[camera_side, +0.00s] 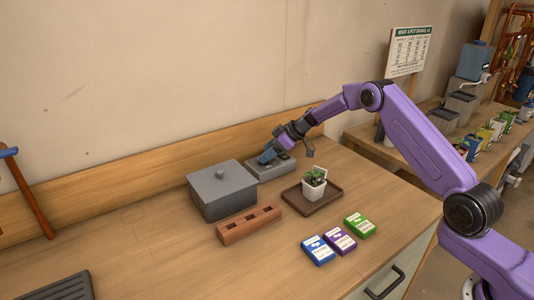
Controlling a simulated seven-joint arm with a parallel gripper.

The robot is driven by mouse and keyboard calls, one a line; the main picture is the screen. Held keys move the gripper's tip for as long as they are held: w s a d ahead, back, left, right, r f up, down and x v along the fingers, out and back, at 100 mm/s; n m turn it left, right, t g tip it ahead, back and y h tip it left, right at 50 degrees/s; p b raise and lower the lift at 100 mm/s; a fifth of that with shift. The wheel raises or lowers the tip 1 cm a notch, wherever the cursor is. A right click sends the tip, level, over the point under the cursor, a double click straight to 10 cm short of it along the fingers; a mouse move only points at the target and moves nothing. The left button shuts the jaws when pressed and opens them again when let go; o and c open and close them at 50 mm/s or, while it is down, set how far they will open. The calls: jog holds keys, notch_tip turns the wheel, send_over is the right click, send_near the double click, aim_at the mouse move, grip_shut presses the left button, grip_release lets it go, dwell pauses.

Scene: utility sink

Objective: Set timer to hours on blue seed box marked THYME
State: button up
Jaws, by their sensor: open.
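A blue seed box (317,250) lies at the front of the bench, left of a purple box (340,241) and a green box (360,225). Their pale labels are too small to read. A low grey device (272,170), which may be the timer, sits at the back against the wooden backboard. Its dial or display cannot be made out. My gripper (287,152) is open above the device's right part and hides some of it. I cannot tell whether the fingers touch it. The gripper is well away from the seed boxes.
A lidded grey bin (222,190) stands left of the device. A brick-red block with holes (249,224) lies before it. A potted plant (314,184) stands on a brown tray (298,204). The bench's left middle is clear.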

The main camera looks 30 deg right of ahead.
jog(key=shift+w+a+f, duration=0.2)
jog(key=shift+f, duration=0.15)
jog(key=c, duration=1.1)
jog(key=shift+o, duration=0.2)
